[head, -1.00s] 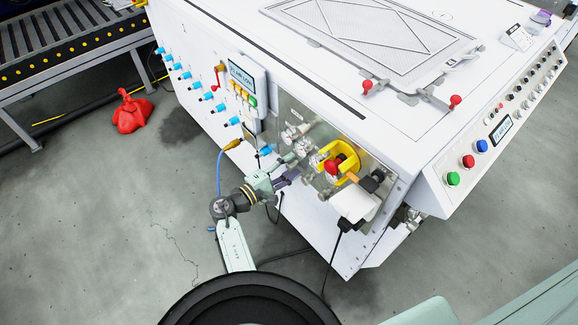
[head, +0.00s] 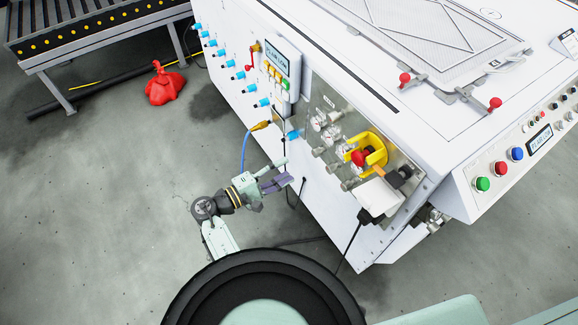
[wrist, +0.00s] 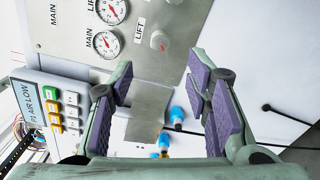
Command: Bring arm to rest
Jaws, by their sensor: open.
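My gripper (head: 281,172) is open and empty, in the air in front of the white machine's side panel. In the wrist view my gripper (wrist: 165,88) shows its two purple-padded fingers spread apart, with nothing between them but the panel behind. My arm reaches up from the bottom of the head view, bent at the elbow. The gripper is apart from the panel's knobs and the yellow-guarded red knob (head: 360,157).
The white machine (head: 345,95) fills the right side. Its metal panel carries gauges (wrist: 103,42) and a LIFT knob (wrist: 159,40). Blue fittings (head: 238,76) and a blue hose (head: 245,150) are close by. A red object (head: 165,86) lies on the floor.

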